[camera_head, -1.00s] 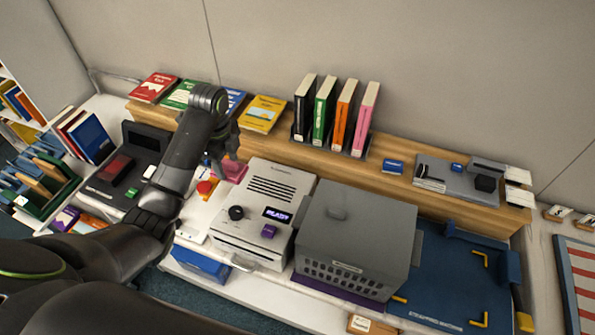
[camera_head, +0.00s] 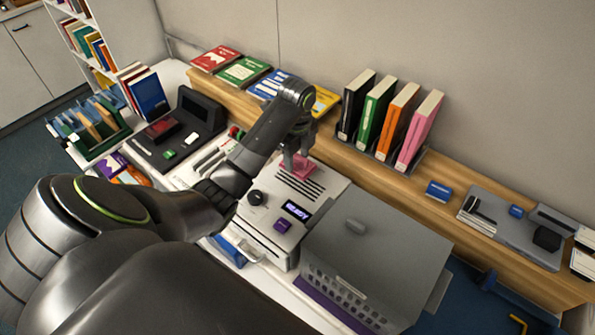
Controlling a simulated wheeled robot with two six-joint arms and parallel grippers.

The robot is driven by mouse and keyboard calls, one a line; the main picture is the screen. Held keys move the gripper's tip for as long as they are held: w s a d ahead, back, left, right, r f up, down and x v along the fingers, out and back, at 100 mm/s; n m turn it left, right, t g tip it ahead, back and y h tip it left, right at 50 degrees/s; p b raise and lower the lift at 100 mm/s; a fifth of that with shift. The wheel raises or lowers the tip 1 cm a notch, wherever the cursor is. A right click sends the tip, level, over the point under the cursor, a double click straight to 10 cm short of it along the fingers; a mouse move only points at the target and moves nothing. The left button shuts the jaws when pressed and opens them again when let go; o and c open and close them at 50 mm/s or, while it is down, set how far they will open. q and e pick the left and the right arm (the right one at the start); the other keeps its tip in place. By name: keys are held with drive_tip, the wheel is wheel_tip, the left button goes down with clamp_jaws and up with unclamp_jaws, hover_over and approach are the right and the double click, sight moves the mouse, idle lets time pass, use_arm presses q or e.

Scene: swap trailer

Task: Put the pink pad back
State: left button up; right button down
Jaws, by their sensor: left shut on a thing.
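The pink pad (camera_head: 301,171) is in the jaws of my left gripper (camera_head: 296,158). The gripper is shut on it, pointing down. The pad shows just above or on the rear top of the white machine (camera_head: 272,226), near its vent slots; I cannot tell whether it touches. My left arm comes in from the left and hides part of the counter behind and beside the machine. My right gripper is not in view.
A wooden shelf (camera_head: 457,211) behind holds several upright books (camera_head: 417,129) and flat books (camera_head: 243,70). A dark device (camera_head: 183,136) is at the left. A grey tray (camera_head: 506,232) sits at the right.

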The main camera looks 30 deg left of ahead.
sight(296, 162)
use_arm(q)
drive_tip(key=shift+f, duration=0.2)
drive_tip(key=shift+s+a+f+b, duration=0.15)
drive_tip(key=shift+f+b, duration=0.15)
drive_tip(key=shift+b, duration=0.15)
wheel_tip(296, 162, down, 2)
drive_tip(key=shift+f, duration=0.5)
drive_tip(key=o, duration=0.9)
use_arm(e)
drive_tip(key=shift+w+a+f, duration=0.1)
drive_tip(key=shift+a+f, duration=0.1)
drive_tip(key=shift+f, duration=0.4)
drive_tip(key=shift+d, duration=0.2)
